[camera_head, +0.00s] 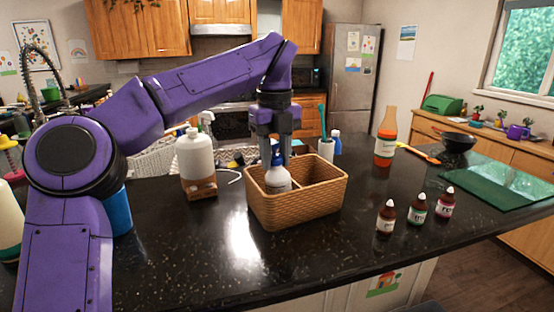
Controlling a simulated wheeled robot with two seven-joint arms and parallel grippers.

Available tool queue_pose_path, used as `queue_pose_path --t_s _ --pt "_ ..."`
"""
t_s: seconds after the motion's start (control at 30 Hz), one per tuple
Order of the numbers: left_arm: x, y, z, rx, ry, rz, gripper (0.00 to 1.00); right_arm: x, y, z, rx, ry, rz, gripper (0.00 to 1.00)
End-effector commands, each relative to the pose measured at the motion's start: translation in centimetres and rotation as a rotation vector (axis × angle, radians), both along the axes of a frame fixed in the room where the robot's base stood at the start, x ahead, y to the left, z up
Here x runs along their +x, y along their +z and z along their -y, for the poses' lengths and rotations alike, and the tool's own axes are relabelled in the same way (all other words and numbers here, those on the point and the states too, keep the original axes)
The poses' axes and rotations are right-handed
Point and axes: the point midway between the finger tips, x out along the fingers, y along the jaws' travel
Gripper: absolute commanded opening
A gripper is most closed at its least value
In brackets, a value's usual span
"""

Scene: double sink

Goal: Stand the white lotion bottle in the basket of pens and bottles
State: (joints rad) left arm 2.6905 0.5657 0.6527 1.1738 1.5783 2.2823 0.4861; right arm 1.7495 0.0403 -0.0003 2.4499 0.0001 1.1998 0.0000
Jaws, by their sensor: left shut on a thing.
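A white bottle with a dark blue top (277,181), which looks like the lotion bottle, is upright inside the left part of the woven tan basket (289,211). Its lower part is hidden by the basket's front wall, so I cannot tell whether it touches the floor. My left gripper (277,150) reaches down from above and is shut on the bottle's top. A divider splits the basket, and its right part looks empty from here. No pens show inside. My right gripper is not in view.
A big white bottle (196,158) stands left of the basket. A white cup (326,150) with a toothbrush-like item is behind it. Several small dropper bottles (417,209) stand to the right, with an orange-filled bottle (386,140) farther back. The counter in front is clear.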

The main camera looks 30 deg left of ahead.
Motion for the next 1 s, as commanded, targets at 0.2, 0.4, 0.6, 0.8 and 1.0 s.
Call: queue_pose_path --t_s 0.2,0.4,0.6,0.8,1.0 --pt "0.5 -0.2 0.0 0.0 0.001 -0.004 0.6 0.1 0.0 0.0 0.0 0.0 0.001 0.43" --pt "0.6 -0.2 0.0 -0.001 0.001 -0.004 0.6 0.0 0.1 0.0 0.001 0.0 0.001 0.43" --pt "0.6 2.5 0.0 0.001 0.004 -0.002 0.6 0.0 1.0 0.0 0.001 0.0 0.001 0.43" --pt "0.6 8.1 0.1 0.001 0.003 0.0 0.6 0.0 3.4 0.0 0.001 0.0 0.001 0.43" --pt "0.5 11.5 0.0 0.0 0.002 -0.002 0.6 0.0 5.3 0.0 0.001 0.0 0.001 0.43"
